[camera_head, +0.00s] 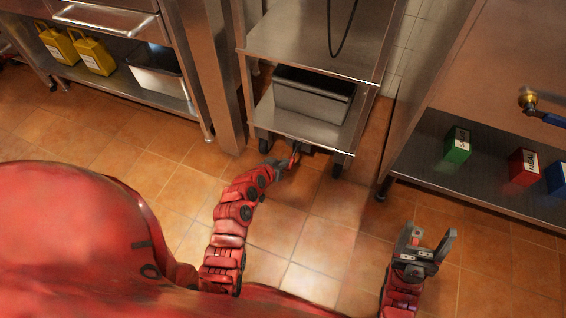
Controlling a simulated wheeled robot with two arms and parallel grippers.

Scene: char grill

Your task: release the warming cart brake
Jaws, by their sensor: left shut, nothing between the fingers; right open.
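The steel warming cart (310,44) stands at top centre in the head view, on black casters, with a grey pan (312,97) on its lower shelf. My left gripper (291,161) is low, at the front edge of that shelf between the front casters (338,166). It is shut with nothing held. A small red part shows at its tips; it may be the brake pedal, but I cannot tell whether the gripper touches it. Dark parts under the shelf edge are partly hidden. My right gripper (428,243) is open and empty over the floor at lower right.
A steel counter (500,65) on the right has green (457,145), red (522,167) and blue boxes on its lower shelf. A left counter holds yellow containers (95,56) and a metal pan (157,80). A steel post (208,65) stands left of the cart. Tiled floor in front is clear.

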